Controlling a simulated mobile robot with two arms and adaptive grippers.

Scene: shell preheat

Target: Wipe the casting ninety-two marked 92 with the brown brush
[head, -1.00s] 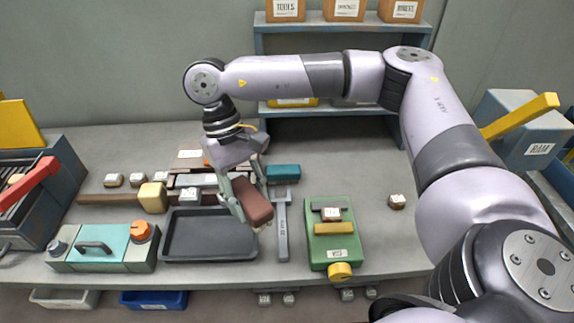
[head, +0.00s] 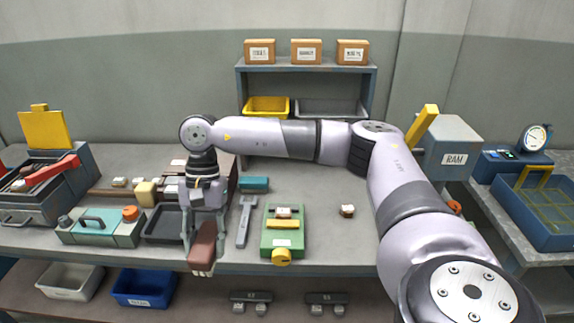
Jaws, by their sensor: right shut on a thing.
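My right gripper (head: 205,230) is shut on the brown brush (head: 203,246). The brush hangs bristles down near the bench's front edge, right of the dark tray (head: 163,225). Small labelled castings are about: one (head: 283,211) on the green fixture (head: 282,241), one (head: 347,211) alone on the bench to its right, and others (head: 120,182) at the left by the brown rack. The marks are too small to read, so I cannot tell which casting is 92. My left gripper is not in view.
A grey bar tool (head: 245,222) and a teal block (head: 254,184) lie between gripper and fixture. A teal box with a handle (head: 103,228) stands left of the tray. A shelf (head: 305,68) stands behind. The bench right of the lone casting is fairly clear.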

